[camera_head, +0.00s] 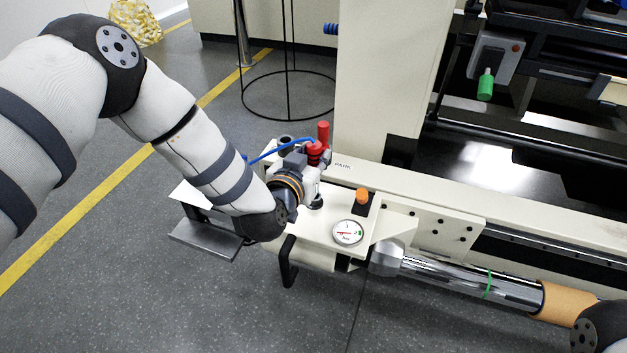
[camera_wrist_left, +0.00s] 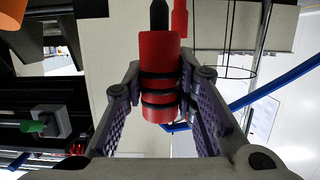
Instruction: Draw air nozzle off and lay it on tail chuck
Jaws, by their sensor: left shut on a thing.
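The air nozzle, a red cylinder with black bands and a dark tip, is between the fingers of my left gripper (camera_wrist_left: 160,100) in the left wrist view; its red body (camera_wrist_left: 158,52) stands out beyond the fingertips. In the head view, my left gripper (camera_head: 310,168) is at the cream machine end, shut on the red nozzle (camera_head: 315,150), partly covering it. I cannot tell whether the nozzle is still seated. A metal chuck (camera_head: 386,258), apparently the tail chuck, holds the near end of a shiny shaft, to the right of and below the gripper. My right gripper is out of view.
A blue hose (camera_head: 278,150) runs beside the nozzle. A dial gauge (camera_head: 347,232) and orange button (camera_head: 362,196) are on the cream plate. A brown core (camera_head: 562,302) is on the shaft. A black wire stand (camera_head: 289,100) is behind. Floor in front is clear.

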